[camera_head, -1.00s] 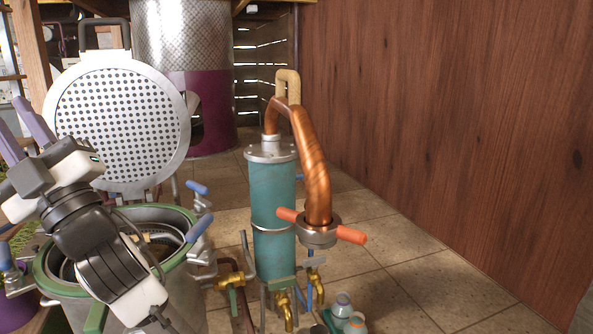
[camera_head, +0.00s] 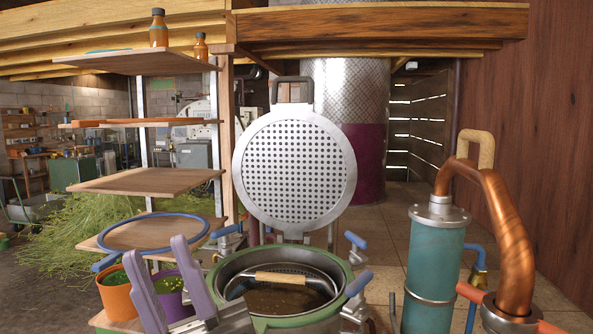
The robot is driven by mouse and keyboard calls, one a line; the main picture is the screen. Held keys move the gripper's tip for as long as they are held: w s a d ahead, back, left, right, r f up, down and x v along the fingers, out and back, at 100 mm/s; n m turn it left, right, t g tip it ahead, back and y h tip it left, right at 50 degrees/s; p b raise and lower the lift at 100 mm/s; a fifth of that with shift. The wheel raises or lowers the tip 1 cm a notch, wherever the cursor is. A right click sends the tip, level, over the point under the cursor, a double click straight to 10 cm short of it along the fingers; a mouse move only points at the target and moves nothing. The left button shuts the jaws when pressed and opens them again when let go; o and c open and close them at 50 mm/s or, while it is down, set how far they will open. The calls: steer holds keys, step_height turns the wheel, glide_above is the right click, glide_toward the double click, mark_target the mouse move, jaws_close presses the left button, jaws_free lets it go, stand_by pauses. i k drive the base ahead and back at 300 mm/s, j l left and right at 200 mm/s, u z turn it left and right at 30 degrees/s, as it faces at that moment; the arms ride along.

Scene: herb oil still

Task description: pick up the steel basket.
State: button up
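The steel basket (camera_head: 318,285) sits inside the open still pot (camera_head: 224,268), which has a green rim. Its curved handle with a pale wooden grip (camera_head: 291,278) arches across the top. Dark liquid or contents show beneath the handle. My gripper (camera_head: 156,248), with two purple fingers, is at the lower left, left of the pot. The fingers point up and stand apart with nothing between them. Most of my wrist is cut off by the bottom edge.
A round perforated lid (camera_head: 294,170) stands upright behind the pot. Blue-handled clamps (camera_head: 358,284) ring the pot. A teal condenser (camera_head: 432,270) with a copper pipe (camera_head: 508,245) stands right. Wooden shelves (camera_head: 150,182) and potted plants (camera_head: 117,295) are left.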

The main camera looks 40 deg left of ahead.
mark_target(280, 288)
steer(key=u, duration=1.1)
